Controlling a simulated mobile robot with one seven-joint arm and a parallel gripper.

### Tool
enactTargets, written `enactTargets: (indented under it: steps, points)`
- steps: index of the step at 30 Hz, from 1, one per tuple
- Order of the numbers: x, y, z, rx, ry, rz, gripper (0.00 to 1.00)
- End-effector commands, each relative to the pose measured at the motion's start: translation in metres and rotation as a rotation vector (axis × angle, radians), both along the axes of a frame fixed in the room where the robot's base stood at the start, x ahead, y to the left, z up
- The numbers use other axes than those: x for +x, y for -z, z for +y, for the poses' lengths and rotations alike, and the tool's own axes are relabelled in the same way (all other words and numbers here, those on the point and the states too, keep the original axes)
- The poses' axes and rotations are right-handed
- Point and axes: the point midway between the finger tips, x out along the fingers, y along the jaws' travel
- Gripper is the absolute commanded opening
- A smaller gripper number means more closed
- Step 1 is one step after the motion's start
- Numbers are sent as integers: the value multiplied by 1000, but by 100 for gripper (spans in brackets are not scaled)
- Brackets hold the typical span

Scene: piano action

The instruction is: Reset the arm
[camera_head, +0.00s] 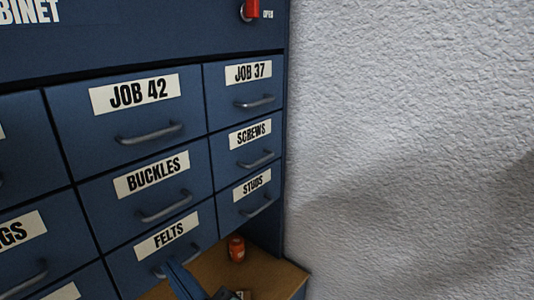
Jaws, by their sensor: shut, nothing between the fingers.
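My gripper cannot be made out in the head view. A blue slanted piece (184,281) and a small dark and grey shape (230,295) show at the bottom edge, cut off by the frame. I cannot tell what they are or whether either belongs to my arm.
A blue drawer cabinet (90,65) fills the left, with labelled drawers that look shut and a red knob (250,9) at the top. An orange item (237,248) stands on a brown surface (262,272) below. A pale rough wall (410,130) fills the right.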

Motion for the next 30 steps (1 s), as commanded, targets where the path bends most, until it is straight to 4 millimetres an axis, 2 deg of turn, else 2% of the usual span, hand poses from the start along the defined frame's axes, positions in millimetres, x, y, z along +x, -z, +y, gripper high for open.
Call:
enactTargets:
  steps: [3,7,11,15,18,22,25,30]
  points:
    - [18,-39,-18,-309,137,-339,0]
    - [29,-89,-42,-675,318,-681,0]
    - [26,-144,-67,-1056,528,-976,0]
    - [7,-206,-94,-1492,790,-1215,0]
    - [-14,-245,-112,-1796,983,-1307,0]
    - [-43,-282,-128,-2120,1188,-1331,0]
    - [-58,-298,-136,-2285,1287,-1310,0]
    - [-68,-308,-141,-2390,1344,-1284,0]
